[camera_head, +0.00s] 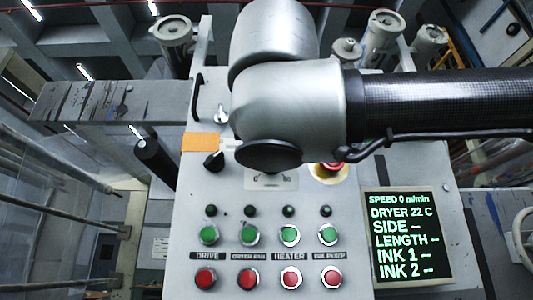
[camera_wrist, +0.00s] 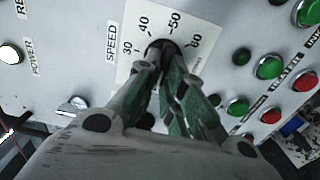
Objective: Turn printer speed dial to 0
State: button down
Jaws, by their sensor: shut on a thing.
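The speed dial (camera_wrist: 159,44) is a dark round knob on a white scale plate marked 30, 40, 50 and 60, beside the word SPEED in the wrist view. My gripper (camera_wrist: 162,58) is shut on the knob, its fingers reaching up from below. The fingers cover most of the knob and the rest of the scale, so I cannot tell where its pointer stands. In the head view my arm hides the dial and gripper; only the lower edge of the scale plate (camera_head: 270,182) shows. The display (camera_head: 407,235) reads SPEED 0 m/min.
Green buttons (camera_head: 208,234) and red buttons (camera_head: 205,278) stand in rows below the dial. A red emergency knob (camera_head: 330,168) is close to my arm on the right. A black selector (camera_head: 213,160) and an orange label (camera_head: 201,142) are on the left.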

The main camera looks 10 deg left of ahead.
jog(key=shift+d+f+n, duration=0.1)
jog(key=shift+f+n, duration=0.05)
jog(key=shift+n, duration=1.35)
jog(key=shift+f+n, duration=0.2)
jog(key=shift+n, duration=1.3)
jog(key=shift+d+f+n, duration=0.1)
jog(key=shift+f+n, duration=0.05)
jog(key=shift+n, duration=1.35)
jog(key=c, duration=1.5)
grip_release()
jog(key=shift+c, duration=0.2)
jog(key=v, duration=1.2)
